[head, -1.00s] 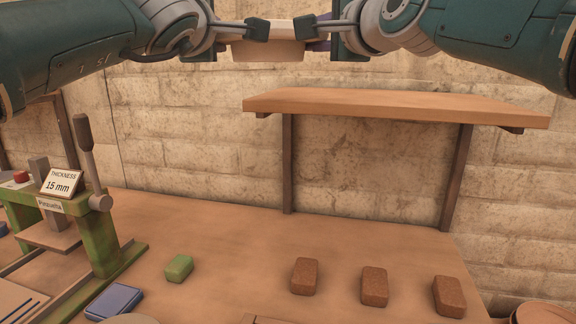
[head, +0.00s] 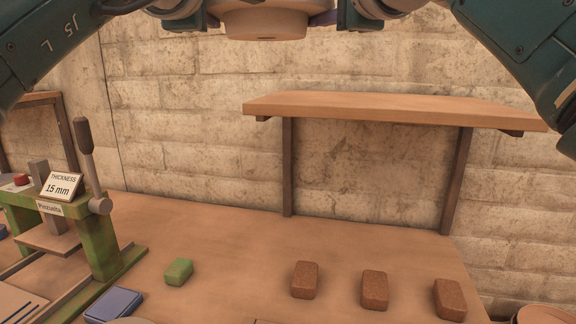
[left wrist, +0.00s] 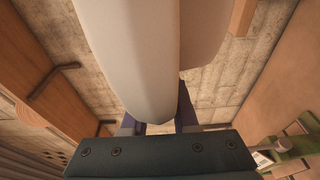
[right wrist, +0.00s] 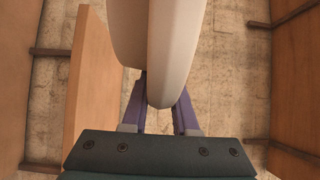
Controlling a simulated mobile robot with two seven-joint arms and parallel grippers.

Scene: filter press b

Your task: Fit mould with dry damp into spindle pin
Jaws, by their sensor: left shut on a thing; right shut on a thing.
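A pale cream round mould (head: 265,25) is at the top edge of the head view, cut off by the frame, held in the air between my two grippers. Its pale curved wall also shows close up in the left wrist view (left wrist: 125,60) and the right wrist view (right wrist: 172,50). My left gripper (left wrist: 160,118) is shut on its left side. My right gripper (right wrist: 160,112) is shut on its right side. Whether the mould is dry or damp cannot be told. I cannot make out a spindle pin in these views.
A wooden shelf (head: 390,108) on the wall is empty. On the bench (head: 220,235) are a green press (head: 95,240) with a 15 mm sign (head: 62,187), a green block (head: 178,271), a blue block (head: 113,304) and brown blocks (head: 305,279). The bench middle is clear.

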